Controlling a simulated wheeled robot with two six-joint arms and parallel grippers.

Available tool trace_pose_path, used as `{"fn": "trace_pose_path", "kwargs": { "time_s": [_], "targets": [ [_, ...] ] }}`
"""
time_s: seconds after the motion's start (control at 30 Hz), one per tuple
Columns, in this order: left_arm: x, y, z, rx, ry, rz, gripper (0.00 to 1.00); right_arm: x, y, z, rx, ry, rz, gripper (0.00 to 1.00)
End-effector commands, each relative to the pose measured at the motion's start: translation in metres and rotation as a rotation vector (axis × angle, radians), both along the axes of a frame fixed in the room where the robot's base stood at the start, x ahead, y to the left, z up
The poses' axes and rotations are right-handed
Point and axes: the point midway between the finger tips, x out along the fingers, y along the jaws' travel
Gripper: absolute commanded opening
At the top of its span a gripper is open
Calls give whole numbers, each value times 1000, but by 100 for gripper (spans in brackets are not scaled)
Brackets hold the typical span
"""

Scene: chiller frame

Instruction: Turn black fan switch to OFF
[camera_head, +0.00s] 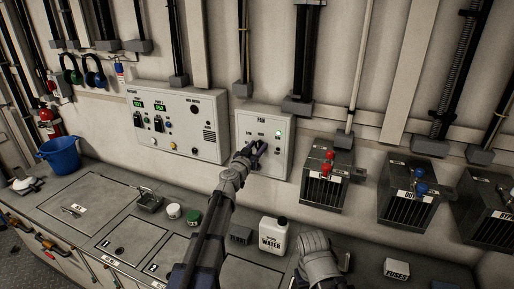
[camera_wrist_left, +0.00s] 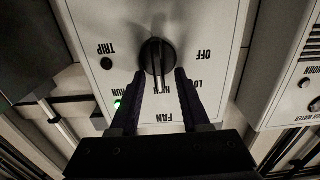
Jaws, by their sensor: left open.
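The black fan switch (camera_wrist_left: 157,57) is a round knob with a raised bar on the white FAN panel (camera_wrist_left: 215,25). The wrist view is upside down. The bar runs roughly up and down in that view, in line with the HIGH label; OFF is printed to the right of the knob. My left gripper (camera_wrist_left: 161,76) is open, its fingertips on either side of the bar's lower end; contact cannot be told. In the head view my left gripper (camera_head: 252,150) covers the switch at the FAN panel (camera_head: 276,122). A grey part of my right arm shows at lower right; its fingers are unclear.
A green RUN lamp (camera_wrist_left: 117,104) is lit; the TRIP lamp (camera_wrist_left: 106,63) is dark. A larger control panel (camera_head: 178,122) is left of the FAN panel. Caged breaker boxes (camera_head: 325,185) hang at right. A white water canister (camera_head: 273,236) stands on the counter below.

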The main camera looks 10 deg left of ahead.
Motion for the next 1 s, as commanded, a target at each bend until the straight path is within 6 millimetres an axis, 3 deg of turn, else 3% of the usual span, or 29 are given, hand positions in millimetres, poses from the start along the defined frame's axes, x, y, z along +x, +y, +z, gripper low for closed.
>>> {"fn": "trace_pose_path", "kwargs": {
  "time_s": [0.07,0.47,1.0],
  "targets": [
    [0,0,0,0,0,0,46,0,0,0,0,0,0,50],
    [-1,0,0,0,0,0,1,0,0,0,0,0,0,50],
    [0,0,0,-10,2,0,0,0,0,0,0,0,0,50]
  ]
}}
